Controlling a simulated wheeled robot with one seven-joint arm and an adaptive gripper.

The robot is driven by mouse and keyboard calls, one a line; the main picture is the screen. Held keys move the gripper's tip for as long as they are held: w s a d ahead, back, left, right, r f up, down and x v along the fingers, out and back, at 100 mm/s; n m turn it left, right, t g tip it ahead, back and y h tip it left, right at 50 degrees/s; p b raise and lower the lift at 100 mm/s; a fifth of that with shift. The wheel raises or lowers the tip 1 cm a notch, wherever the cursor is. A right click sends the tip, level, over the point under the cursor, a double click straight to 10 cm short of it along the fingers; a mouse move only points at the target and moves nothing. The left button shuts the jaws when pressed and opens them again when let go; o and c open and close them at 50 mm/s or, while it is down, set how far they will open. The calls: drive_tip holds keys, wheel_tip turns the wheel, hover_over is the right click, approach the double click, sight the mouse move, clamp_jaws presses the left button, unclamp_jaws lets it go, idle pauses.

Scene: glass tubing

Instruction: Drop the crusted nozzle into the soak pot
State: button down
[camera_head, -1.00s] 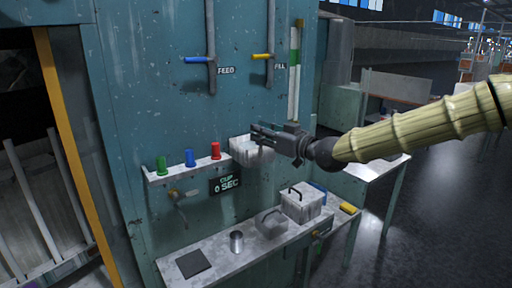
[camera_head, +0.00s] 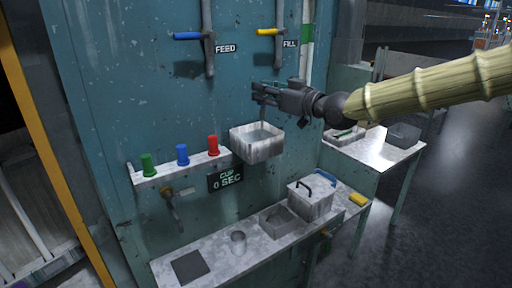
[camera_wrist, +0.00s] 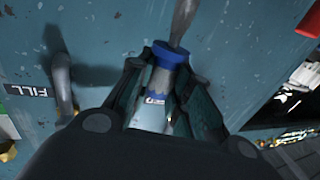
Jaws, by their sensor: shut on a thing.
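My gripper (camera_head: 262,96) is in front of the teal wall panel, above a pale square basin (camera_head: 258,153) fixed to the wall. In the wrist view my gripper (camera_wrist: 165,92) is shut on the nozzle (camera_wrist: 160,82), a greyish tube with a blue collar. A dull brownish tip (camera_wrist: 183,22) extends from its collar. In the head view a thin part (camera_head: 263,113) hangs below the fingers, clear of the basin's rim. The basin is open on top and seems to hold liquid. No container is labelled as the soak pot.
Green (camera_head: 148,165), blue (camera_head: 182,154) and red (camera_head: 213,146) pieces stand on a wall shelf. FEED (camera_head: 190,36) and FILL (camera_head: 268,31) levers are above.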

drive_tip(key=w+f, duration=0.1)
drive_tip(key=w+f+b, duration=0.1)
drive_tip(key=f, duration=0.1)
drive_tip(key=w+f, duration=0.1)
drive_tip(key=f, duration=0.1)
drive_tip(key=shift+w+a+f+b, duration=0.15)
drive_tip(key=shift+w+f+b, duration=0.1)
drive_tip(key=shift+b, duration=0.1)
drive_tip(key=shift+s+r, duration=0.25)
drive_tip(key=shift+s, duration=0.25)
drive_tip(key=shift+s+r, duration=0.2)
drive_tip(key=shift+s, duration=0.3)
drive_tip(key=c, duration=1.2)
unclamp_jaws()
drive_tip(key=shift+w+f, duration=0.4)
drive_tip(key=shift+w, duration=0.2)
drive_tip(key=shift+c, duration=0.2)
approach(263, 107)
drive_tip(key=shift+w+d+f, duration=0.1)
drive_tip(key=shift+w+d, duration=0.1)
drive_tip(key=shift+d, duration=0.25)
drive_tip(key=shift+w+d+f, duration=0.1)
drive_tip(key=shift+w+d, duration=0.1)
drive_tip(key=shift+d, duration=0.25)
